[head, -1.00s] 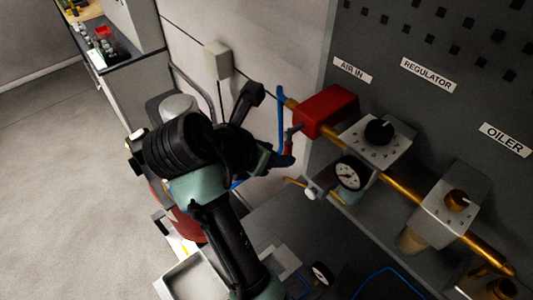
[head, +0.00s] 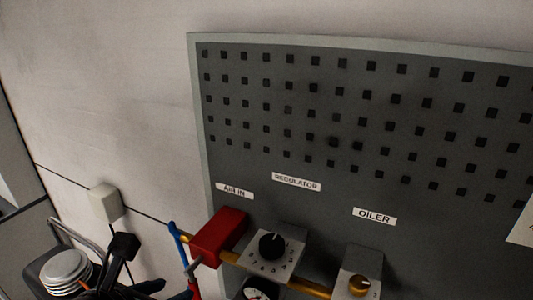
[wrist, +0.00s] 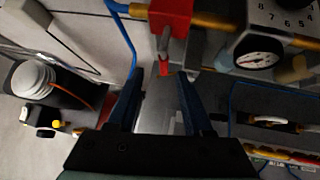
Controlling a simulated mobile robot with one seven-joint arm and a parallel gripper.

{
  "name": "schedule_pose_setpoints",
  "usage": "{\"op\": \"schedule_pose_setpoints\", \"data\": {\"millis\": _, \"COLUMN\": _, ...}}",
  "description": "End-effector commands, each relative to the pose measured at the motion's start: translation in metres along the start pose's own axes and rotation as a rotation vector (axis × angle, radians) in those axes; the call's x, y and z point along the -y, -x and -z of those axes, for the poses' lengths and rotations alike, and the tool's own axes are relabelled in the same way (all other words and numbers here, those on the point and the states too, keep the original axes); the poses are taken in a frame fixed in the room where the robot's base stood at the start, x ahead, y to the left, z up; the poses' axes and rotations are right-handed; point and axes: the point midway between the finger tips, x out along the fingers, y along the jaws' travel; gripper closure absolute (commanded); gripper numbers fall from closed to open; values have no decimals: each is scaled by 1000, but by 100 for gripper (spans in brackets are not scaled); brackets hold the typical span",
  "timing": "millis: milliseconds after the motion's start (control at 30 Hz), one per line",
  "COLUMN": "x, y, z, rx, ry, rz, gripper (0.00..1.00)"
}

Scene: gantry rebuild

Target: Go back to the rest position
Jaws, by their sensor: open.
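My gripper (wrist: 158,100) is open in the wrist view, its two dark fingers apart with nothing held between them. Just beyond the fingertips is the red block (wrist: 171,14) with a small red-tipped lever hanging from it. In the head view the red block (head: 218,237) sits at the left of the panel, under the AIR IN label. Only a dark part of my arm shows at the bottom left of the head view; the fingers are not clear there.
The grey perforated panel (head: 300,110) carries a regulator with a black knob (head: 272,246) and an oiler with a brass knob (head: 359,285). A gauge (wrist: 254,52) shows in the wrist view. A blue hose (wrist: 122,30) runs beside the red block.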

Motion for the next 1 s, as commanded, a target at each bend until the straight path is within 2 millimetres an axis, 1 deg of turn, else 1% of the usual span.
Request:
{"op": "schedule_pose_setpoints", "data": {"millis": 67, "x": -6, "y": 2, "z": -20, "rx": 47, "ry": -173, "rz": -80, "gripper": 49}}
{"op": "schedule_pose_setpoints", "data": {"millis": 167, "x": -13, "y": 11, "z": -58, "rx": 116, "ry": -480, "rz": -227, "gripper": 49}}
{"op": "schedule_pose_setpoints", "data": {"millis": 200, "x": -14, "y": 17, "z": -75, "rx": 140, "ry": -613, "rz": -297, "gripper": 49}}
{"op": "schedule_pose_setpoints", "data": {"millis": 267, "x": -14, "y": 28, "z": -101, "rx": 168, "ry": -808, "rz": -405, "gripper": 49}}
{"op": "schedule_pose_setpoints", "data": {"millis": 300, "x": -12, "y": 37, "z": -117, "rx": 181, "ry": -935, "rz": -482, "gripper": 49}}
{"op": "schedule_pose_setpoints", "data": {"millis": 367, "x": -6, "y": 52, "z": -142, "rx": 196, "ry": -1121, "rz": -604, "gripper": 49}}
{"op": "schedule_pose_setpoints", "data": {"millis": 400, "x": -1, "y": 63, "z": -158, "rx": 200, "ry": -1240, "rz": -690, "gripper": 49}}
{"op": "schedule_pose_setpoints", "data": {"millis": 467, "x": 9, "y": 81, "z": -181, "rx": 197, "ry": -1413, "rz": -825, "gripper": 49}}
{"op": "schedule_pose_setpoints", "data": {"millis": 500, "x": 17, "y": 95, "z": -195, "rx": 189, "ry": -1521, "rz": -922, "gripper": 49}}
{"op": "schedule_pose_setpoints", "data": {"millis": 567, "x": 32, "y": 116, "z": -214, "rx": 166, "ry": -1674, "rz": -1074, "gripper": 49}}
{"op": "schedule_pose_setpoints", "data": {"millis": 600, "x": 43, "y": 131, "z": -226, "rx": 145, "ry": -1767, "rz": -1180, "gripper": 49}}
{"op": "schedule_pose_setpoints", "data": {"millis": 667, "x": 61, "y": 155, "z": -240, "rx": 99, "ry": -1891, "rz": -1348, "gripper": 49}}
{"op": "schedule_pose_setpoints", "data": {"millis": 700, "x": 74, "y": 170, "z": -248, "rx": 63, "ry": -1961, "rz": -1459, "gripper": 49}}
{"op": "schedule_pose_setpoints", "data": {"millis": 800, "x": 104, "y": 207, "z": -261, "rx": -49, "ry": -2080, "rz": -1723, "gripper": 49}}
{"op": "schedule_pose_setpoints", "data": {"millis": 900, "x": 129, "y": 237, "z": -266, "rx": -161, "ry": -2134, "rz": -1931, "gripper": 49}}
{"op": "schedule_pose_setpoints", "data": {"millis": 1000, "x": 144, "y": 255, "z": -268, "rx": -248, "ry": -2149, "rz": -2064, "gripper": 49}}
